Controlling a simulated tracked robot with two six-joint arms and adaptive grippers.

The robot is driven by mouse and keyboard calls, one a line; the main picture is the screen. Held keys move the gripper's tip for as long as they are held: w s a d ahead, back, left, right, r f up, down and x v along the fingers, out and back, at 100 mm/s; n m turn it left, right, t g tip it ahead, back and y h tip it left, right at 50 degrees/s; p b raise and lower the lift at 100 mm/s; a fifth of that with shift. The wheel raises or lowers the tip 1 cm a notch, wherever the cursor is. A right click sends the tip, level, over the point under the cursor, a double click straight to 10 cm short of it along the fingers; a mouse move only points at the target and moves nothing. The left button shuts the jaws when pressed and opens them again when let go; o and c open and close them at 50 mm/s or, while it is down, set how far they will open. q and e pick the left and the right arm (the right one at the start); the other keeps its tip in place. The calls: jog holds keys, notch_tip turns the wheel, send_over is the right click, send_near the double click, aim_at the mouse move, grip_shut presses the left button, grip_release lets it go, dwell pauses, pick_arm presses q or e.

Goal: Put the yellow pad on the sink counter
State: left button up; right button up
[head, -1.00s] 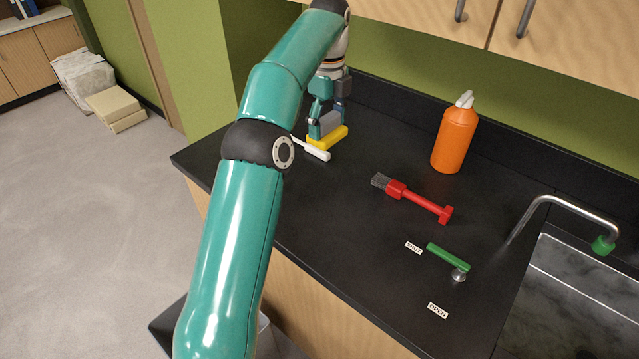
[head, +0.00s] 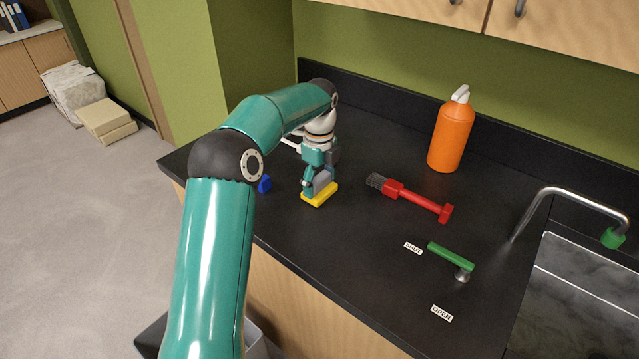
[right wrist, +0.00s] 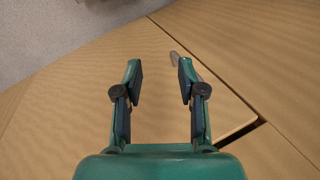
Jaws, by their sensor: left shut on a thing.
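The yellow pad (head: 318,196) shows under my left gripper (head: 318,184) in the head view. The left gripper points down and is shut on the pad. The pad is at or just above the black sink counter (head: 345,245), left of the red brush; whether it touches the counter I cannot tell. My right gripper (right wrist: 160,80) shows only in the right wrist view. Its two fingers are apart with nothing between them, in front of light wooden panels (right wrist: 90,70).
A red brush (head: 410,198), an orange bottle (head: 452,136) and a green tap lever (head: 450,255) stand or lie to the right. The sink (head: 590,290) is at far right. A blue thing (head: 265,184) and a white handle (head: 290,145) are partly hidden by my left arm.

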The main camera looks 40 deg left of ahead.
aim_at(319, 177)
pick_arm(q)
jog(key=shift+f, duration=0.2)
jog(key=o, duration=1.3)
notch_tip(319, 177, up, 12)
jog(key=shift+r+p, duration=0.1)
jog(key=shift+p, duration=1)
